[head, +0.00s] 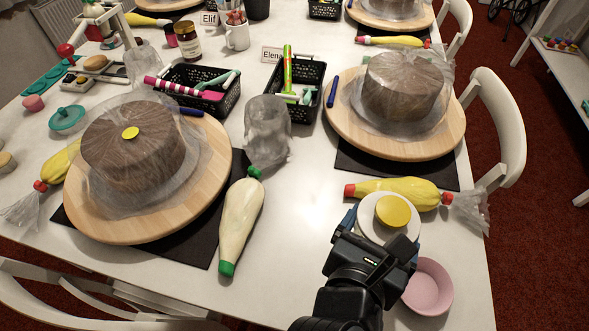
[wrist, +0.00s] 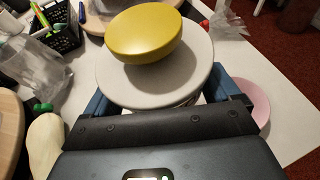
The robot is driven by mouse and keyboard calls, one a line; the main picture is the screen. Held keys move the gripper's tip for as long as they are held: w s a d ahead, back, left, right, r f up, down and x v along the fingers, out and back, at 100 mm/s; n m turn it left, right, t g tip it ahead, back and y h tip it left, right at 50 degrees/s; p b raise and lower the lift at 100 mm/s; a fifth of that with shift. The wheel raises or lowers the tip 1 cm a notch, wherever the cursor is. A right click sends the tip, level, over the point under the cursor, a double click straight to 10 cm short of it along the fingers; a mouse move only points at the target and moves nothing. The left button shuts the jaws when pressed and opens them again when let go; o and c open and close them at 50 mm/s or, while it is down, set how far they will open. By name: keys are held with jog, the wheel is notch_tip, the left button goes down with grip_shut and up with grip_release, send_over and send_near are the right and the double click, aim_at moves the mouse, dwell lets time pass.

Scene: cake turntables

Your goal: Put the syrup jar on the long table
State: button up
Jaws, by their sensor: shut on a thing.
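My gripper (head: 386,222) is at the front right of the white long table (head: 310,215). It is shut on the syrup jar, which shows a wide white round top with a yellow knob (head: 393,211). In the wrist view the white top (wrist: 115,75) and yellow knob (wrist: 145,32) fill the middle, with blue fingers on both sides below the rim. Most of the jar's body is hidden under its top and behind the gripper. I cannot tell whether its base touches the table.
A pink bowl (head: 429,287) is close right of my gripper. A yellow piping bag (head: 398,193) lies just behind it. A wrapped cake stands on a wooden turntable (head: 345,135) farther back. A pale piping bag (head: 241,222) lies left. Bare tabletop lies between that bag and my gripper.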

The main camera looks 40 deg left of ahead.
jog(key=b, duration=0.2)
send_over(307, 237)
notch_tip(307, 237, down, 7)
jog(key=shift+r, duration=0.1)
jog(key=shift+f, duration=2.05)
jog(key=shift+f, duration=0.15)
jog(key=o, duration=1.4)
jog(key=shift+c, duration=0.2)
jog(key=v, duration=1.2)
jog(key=shift+d, duration=0.1)
